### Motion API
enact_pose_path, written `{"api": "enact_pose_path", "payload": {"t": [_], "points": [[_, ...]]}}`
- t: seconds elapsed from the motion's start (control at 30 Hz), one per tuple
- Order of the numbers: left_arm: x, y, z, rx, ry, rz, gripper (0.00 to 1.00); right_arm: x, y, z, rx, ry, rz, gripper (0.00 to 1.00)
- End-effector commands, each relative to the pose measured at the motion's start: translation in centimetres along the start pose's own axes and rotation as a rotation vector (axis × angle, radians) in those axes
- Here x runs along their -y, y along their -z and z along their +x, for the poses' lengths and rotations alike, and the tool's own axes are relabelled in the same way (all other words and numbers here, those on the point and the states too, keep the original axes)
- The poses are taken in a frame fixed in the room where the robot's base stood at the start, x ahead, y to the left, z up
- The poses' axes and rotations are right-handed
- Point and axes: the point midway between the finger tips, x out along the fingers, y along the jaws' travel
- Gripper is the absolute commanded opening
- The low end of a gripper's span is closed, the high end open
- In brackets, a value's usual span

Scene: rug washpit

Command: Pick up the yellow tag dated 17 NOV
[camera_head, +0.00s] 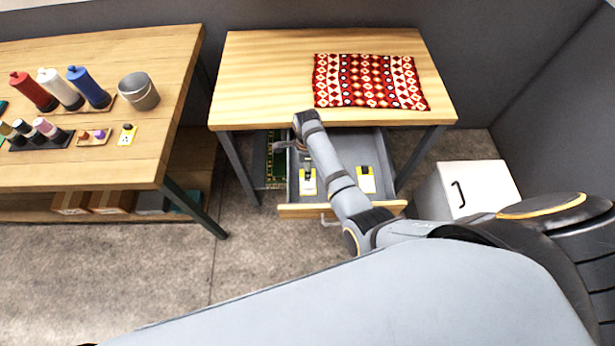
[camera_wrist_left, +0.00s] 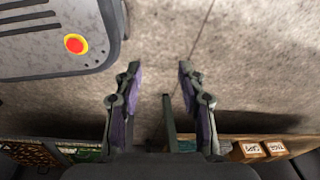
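An open drawer (camera_head: 290,211) under the right table holds two yellow tags with dark clips. The dates are too small to read.
A patterned red rug (camera_head: 368,82) lies on the right table (camera_head: 265,75). The left table (camera_head: 150,60) carries bottles, a metal bucket (camera_head: 139,92) and small items, with boxes (camera_head: 110,202) on its shelf. A white cabinet (camera_head: 470,185) stands right of the drawer.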

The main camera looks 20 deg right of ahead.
Motion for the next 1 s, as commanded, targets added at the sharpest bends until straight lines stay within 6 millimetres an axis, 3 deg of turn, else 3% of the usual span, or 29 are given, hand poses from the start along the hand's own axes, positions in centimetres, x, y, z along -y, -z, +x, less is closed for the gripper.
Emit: {"api": "enact_pose_path", "payload": {"t": [0.13,0.37,0.67,1.0], "points": [[-0.1,-1.2,0.2,0.018,0.0,0.001,0.4,0.1,0.0,1.7,0.0,0.001,0.0,0.55],[-0.1,-1.9,0.2,0.029,-0.001,0.001,0.4,0.1,0.0,1.8,0.0,0.002,0.001,0.53],[-0.1,-1.9,0.2,0.028,-0.001,0.001,0.4,0.1,0.0,1.7,0.0,0.002,0.001,0.13],[-0.1,-1.7,0.0,0.026,-0.001,0.001,0.4,0.1,0.1,1.5,0.0,0.002,0.001,0.11]]}}
